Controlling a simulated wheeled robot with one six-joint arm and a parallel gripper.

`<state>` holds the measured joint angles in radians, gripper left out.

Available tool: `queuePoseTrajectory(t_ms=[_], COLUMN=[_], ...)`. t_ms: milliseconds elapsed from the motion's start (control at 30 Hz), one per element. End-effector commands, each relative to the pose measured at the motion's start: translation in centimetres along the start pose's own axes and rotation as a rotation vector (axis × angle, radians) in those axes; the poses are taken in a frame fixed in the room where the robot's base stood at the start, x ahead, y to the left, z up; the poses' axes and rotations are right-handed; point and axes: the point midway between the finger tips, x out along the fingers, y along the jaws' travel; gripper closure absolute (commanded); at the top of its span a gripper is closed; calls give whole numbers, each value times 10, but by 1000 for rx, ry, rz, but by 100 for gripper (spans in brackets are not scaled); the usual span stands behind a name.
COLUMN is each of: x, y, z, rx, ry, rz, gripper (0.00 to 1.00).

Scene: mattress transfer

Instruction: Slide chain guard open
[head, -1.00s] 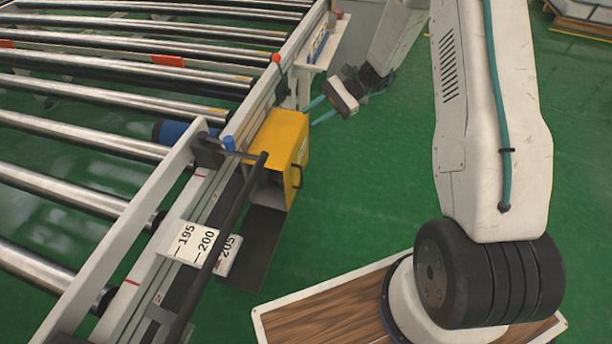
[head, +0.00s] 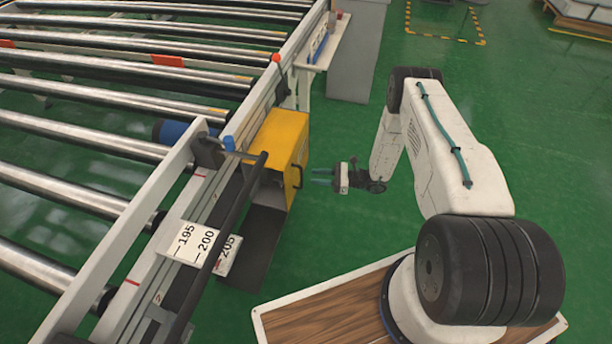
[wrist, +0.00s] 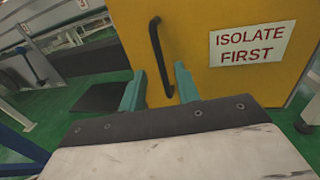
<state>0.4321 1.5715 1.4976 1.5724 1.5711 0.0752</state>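The yellow chain guard (head: 280,145) sits on the side of the conveyor frame. Its yellow face with a black bar handle fills much of the wrist view (wrist: 213,70). The handle (wrist: 160,56) stands upright on that face and also shows in the head view (head: 297,176). My gripper (head: 322,175) is to the right of the guard, its teal fingers pointing at it with a gap between. In the wrist view the two fingers (wrist: 160,88) are apart and empty, with the handle's lower end appearing between them.
A white "ISOLATE FIRST" label (wrist: 252,43) is on the guard face. Conveyor rollers (head: 75,115) lie left of the frame. A grey cabinet (head: 355,55) stands beyond.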

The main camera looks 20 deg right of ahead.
Motion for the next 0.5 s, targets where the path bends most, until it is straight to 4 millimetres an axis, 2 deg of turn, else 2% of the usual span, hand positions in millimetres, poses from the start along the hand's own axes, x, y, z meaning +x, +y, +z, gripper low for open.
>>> queuePoseTrajectory(t_ms=[33,200,333,500], x=[10,35,46,50], y=[1,1,0,0], z=[0,0,0,0], rx=[0,-1,-1,-1], ry=[0,1,1,1], rz=[4,4,3,2], gripper=[68,68,68,68])
